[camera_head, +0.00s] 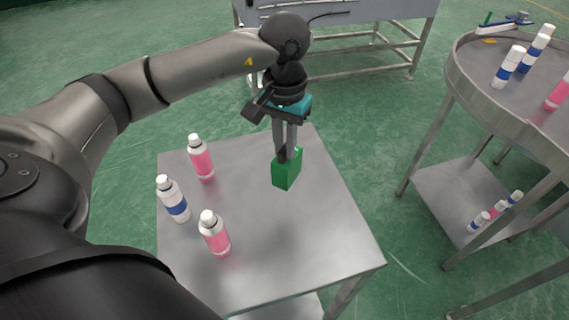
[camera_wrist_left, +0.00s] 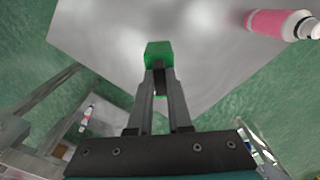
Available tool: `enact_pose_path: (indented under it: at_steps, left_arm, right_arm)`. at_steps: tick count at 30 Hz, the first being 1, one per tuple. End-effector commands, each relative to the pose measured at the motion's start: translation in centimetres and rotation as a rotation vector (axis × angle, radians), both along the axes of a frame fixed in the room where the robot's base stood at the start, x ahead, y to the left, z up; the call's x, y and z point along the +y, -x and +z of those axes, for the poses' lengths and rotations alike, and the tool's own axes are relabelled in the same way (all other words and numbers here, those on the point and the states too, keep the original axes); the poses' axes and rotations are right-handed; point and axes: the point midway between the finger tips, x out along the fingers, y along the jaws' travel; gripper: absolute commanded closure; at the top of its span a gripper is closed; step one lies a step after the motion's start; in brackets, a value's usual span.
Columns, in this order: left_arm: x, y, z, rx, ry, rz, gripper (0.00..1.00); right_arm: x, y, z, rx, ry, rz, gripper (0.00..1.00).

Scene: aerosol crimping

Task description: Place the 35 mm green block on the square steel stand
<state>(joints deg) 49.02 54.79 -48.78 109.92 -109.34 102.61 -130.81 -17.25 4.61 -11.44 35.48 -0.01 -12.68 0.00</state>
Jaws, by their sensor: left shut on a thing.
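The green block (camera_head: 286,171) is held between the fingers of my left gripper (camera_head: 286,152), over the square steel stand (camera_head: 310,240) toward its back right part. In the left wrist view the green block (camera_wrist_left: 158,52) sits at the tips of my left gripper (camera_wrist_left: 159,75), which is shut on it. The steel stand (camera_wrist_left: 110,35) lies beneath it there. I cannot tell whether the block's underside touches the stand top or hangs just above it. My right gripper is not in view.
A pink bottle (camera_head: 201,157), a blue-banded bottle (camera_head: 173,199) and another pink bottle (camera_head: 214,233) stand on the left part of the stand. The stand's front right is clear. A round steel table (camera_head: 485,75) with bottles is at right; a steel bench (camera_head: 340,12) is behind.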

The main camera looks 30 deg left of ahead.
Motion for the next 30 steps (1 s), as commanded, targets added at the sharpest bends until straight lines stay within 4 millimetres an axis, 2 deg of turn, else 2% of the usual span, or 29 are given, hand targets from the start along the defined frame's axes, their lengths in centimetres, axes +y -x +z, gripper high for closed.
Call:
enact_pose_path:
  at_steps: [2, 8, 15, 27, 28, 30]
  left_arm:
    - [0.0, 0.0, -1.0, 0.001, 0.001, 0.000, 1.00]
    - [0.0, 0.0, -2.3, 0.001, 0.000, -0.001, 1.00]
    - [0.0, 0.0, -5.7, 0.002, 0.001, -0.001, 1.00]
    - [0.0, -0.1, -6.3, -0.003, 0.001, -0.001, 1.00]
    - [0.0, 0.0, -6.2, -0.001, 0.000, -0.001, 0.81]
    - [0.0, 0.0, -6.2, -0.001, 0.000, -0.001, 0.73]
  right_arm:
    - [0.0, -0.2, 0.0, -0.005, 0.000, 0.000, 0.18]
    - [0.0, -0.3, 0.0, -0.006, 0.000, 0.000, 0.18]
    - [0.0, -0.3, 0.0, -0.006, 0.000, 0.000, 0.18]
    - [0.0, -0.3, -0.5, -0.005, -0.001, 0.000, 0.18]
    - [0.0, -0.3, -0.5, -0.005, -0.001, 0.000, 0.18]
    - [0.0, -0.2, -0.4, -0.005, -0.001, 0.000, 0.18]
